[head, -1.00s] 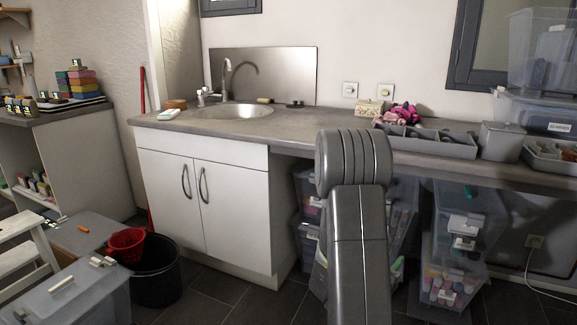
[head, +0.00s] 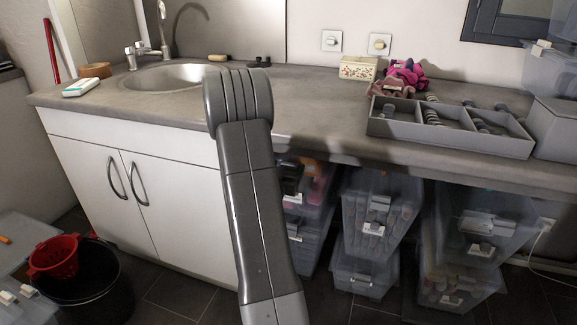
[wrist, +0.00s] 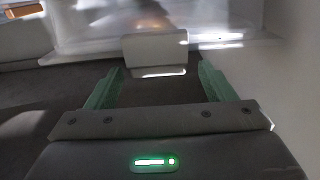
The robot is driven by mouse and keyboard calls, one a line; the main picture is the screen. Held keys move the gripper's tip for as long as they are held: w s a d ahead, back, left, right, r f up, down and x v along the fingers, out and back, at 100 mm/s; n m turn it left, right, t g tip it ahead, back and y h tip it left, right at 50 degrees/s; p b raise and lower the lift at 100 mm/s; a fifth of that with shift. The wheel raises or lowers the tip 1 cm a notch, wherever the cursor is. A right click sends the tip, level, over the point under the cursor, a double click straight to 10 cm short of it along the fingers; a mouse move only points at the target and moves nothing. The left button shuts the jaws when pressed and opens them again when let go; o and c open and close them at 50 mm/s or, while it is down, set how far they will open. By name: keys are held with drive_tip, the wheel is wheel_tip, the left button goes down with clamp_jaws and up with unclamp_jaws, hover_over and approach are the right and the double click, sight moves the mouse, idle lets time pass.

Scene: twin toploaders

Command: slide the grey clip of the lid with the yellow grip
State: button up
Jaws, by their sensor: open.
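In the wrist view, my gripper (wrist: 160,72) is open, its two green fingers spread apart. A pale grey block (wrist: 155,50), possibly a clip, shows between and just beyond the fingertips; I cannot tell whether they touch it. Behind it is a blurred, translucent surface. An orange-yellow piece (wrist: 24,11) shows at the top left of the wrist view; I cannot tell if it is the lid's grip. In the head view, a grey lid (head: 28,240) is cut off at the left edge, with a small orange piece (head: 5,240) on it. My gripper is hidden in the head view.
A black bucket (head: 105,290) holding a red basket (head: 55,258) stands on the floor by the white cabinet (head: 75,165). Clear bins (head: 375,215) stand under the worktop (head: 320,115). A grey divided tray (head: 450,145) lies on top.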

sight(289, 165)
drive_tip(key=shift+x, duration=1.3)
drive_tip(key=shift+d, duration=0.1)
drive_tip(key=c, duration=1.4)
drive_tip(key=shift+b+x, duration=0.35)
drive_tip(key=shift+x, duration=0.6)
drive_tip(key=o, duration=1.4)
